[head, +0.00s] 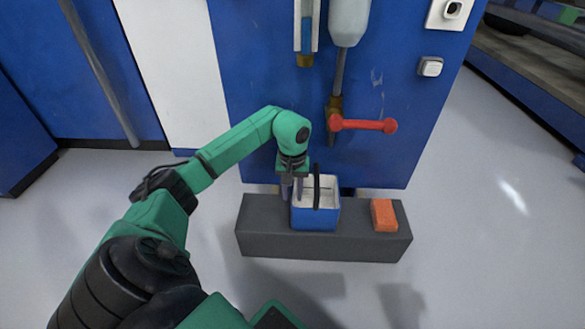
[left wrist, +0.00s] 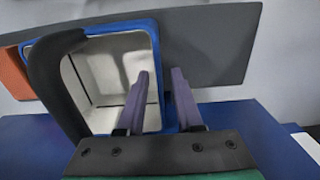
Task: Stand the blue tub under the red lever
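The blue tub (head: 314,218) has a white inside and a black handle standing up over it. It sits upright on the dark grey block (head: 270,243), below and to the left of the red lever (head: 363,125) on the blue cabinet. My left gripper (head: 291,193) is at the tub's left wall, pointing down. In the left wrist view, my left gripper (left wrist: 160,90) has its fingers apart, one inside the tub (left wrist: 157,60) and one outside, with the rim between them and gaps showing. My right gripper is not in view.
An orange block (head: 384,215) lies on the right end of the grey block, with a small bare gap between it and the tub. A grey-white nozzle (head: 348,22) hangs above the lever. The blue cabinet front (head: 255,80) rises close behind.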

